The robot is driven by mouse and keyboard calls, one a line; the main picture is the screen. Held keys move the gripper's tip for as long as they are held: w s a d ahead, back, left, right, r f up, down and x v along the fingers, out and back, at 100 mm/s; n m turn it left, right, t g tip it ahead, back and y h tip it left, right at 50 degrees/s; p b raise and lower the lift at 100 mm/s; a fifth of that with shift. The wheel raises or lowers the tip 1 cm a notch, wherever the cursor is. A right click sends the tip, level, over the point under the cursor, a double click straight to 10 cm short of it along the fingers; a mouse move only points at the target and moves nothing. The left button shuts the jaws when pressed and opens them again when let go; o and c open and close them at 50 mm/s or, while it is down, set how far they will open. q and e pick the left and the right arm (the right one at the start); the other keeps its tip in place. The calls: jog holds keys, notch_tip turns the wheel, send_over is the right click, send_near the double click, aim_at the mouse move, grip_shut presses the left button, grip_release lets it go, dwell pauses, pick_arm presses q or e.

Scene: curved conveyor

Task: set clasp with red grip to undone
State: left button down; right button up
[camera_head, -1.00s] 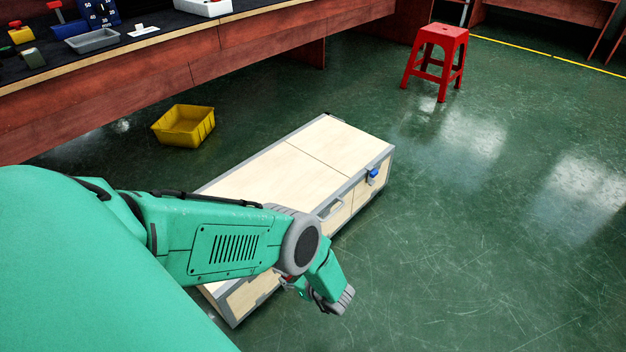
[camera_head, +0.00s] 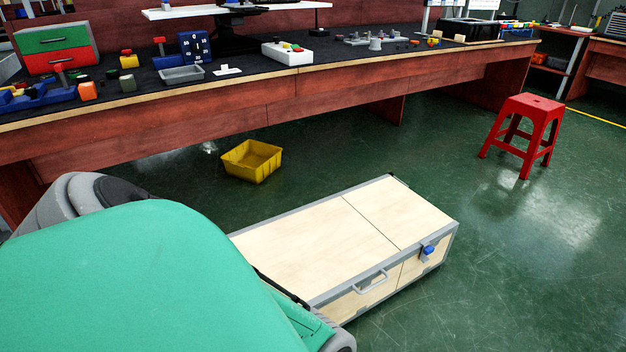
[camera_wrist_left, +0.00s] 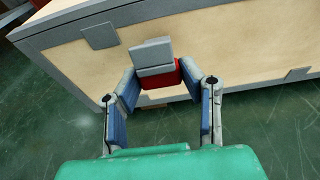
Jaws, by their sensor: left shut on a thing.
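The clasp with the red grip (camera_wrist_left: 159,79) is on the side of a pale wooden case with grey edges, in the left wrist view. Its grey plate (camera_wrist_left: 152,53) shows just above the red grip. My left gripper (camera_wrist_left: 160,77) is shut on the red grip, with one finger at each side of it. The case (camera_head: 345,232) stands on the floor in the head view; there my green arm and body hide the red-grip clasp and the left gripper. A second clasp with a blue grip (camera_head: 428,249) is at the case's right end. My right gripper is not in view.
A grey carrying handle (camera_head: 371,283) is on the case's front side. A yellow bin (camera_head: 251,161) lies behind the case and a red stool (camera_head: 524,134) stands at the right. A long workbench (camera_head: 240,110) runs behind. The floor right of the case is clear.

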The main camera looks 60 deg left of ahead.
pick_arm(q)
jog(key=shift+w, duration=0.2)
jog(key=c, duration=1.1)
grip_release()
jog(key=shift+o, duration=0.3)
jog(key=shift+f, duration=0.15)
jog(key=shift+s, duration=0.1)
jog(key=v, duration=1.1)
jog(key=shift+d, duration=0.4)
